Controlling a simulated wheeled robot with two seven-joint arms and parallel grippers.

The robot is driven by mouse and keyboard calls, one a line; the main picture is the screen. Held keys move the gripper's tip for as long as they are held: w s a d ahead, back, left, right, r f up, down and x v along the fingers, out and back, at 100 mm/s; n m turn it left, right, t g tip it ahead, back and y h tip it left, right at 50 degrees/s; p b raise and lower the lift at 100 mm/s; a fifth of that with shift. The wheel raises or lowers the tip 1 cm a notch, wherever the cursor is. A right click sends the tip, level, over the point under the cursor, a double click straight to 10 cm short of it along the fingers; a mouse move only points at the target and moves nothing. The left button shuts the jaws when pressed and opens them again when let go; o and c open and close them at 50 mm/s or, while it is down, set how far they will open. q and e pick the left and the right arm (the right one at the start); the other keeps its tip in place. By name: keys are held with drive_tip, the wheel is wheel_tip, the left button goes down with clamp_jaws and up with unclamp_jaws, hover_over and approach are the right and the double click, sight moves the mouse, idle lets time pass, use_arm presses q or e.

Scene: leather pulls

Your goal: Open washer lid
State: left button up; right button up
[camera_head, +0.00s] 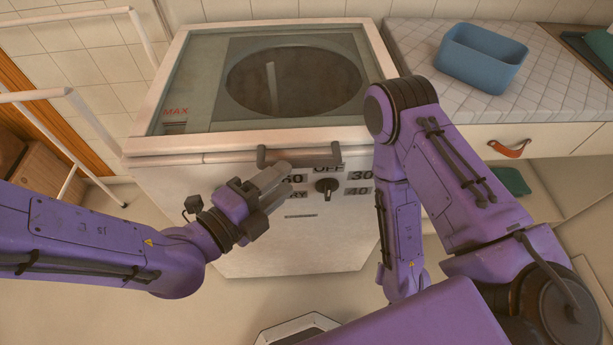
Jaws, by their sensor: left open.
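The washer (250,215) is a white top-loading box in the middle of the view. Its lid (205,92) lies flat and closed, with a glass pane over a dark round drum opening. A dark bar handle (290,156) sits at the lid's front edge. My left gripper (281,178) is in front of the washer, its fingers just below the handle; whether they touch it I cannot tell. It is open, and nothing shows between its fingers. My right arm bends down in front of the washer's right side, and its gripper is out of view.
A dial (326,185) with printed labels is on the washer's front, right of my left gripper. A counter (540,138) stands at the right with a blue bin (481,57) and a drawer with a leather pull (509,149). A white rail (70,95) stands at the left.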

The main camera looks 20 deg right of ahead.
sight(301, 166)
use_arm(q)
drive_tip(key=p+x, duration=0.1)
drive_tip(key=x, duration=0.6)
drive_tip(key=shift+w+d, duration=0.1)
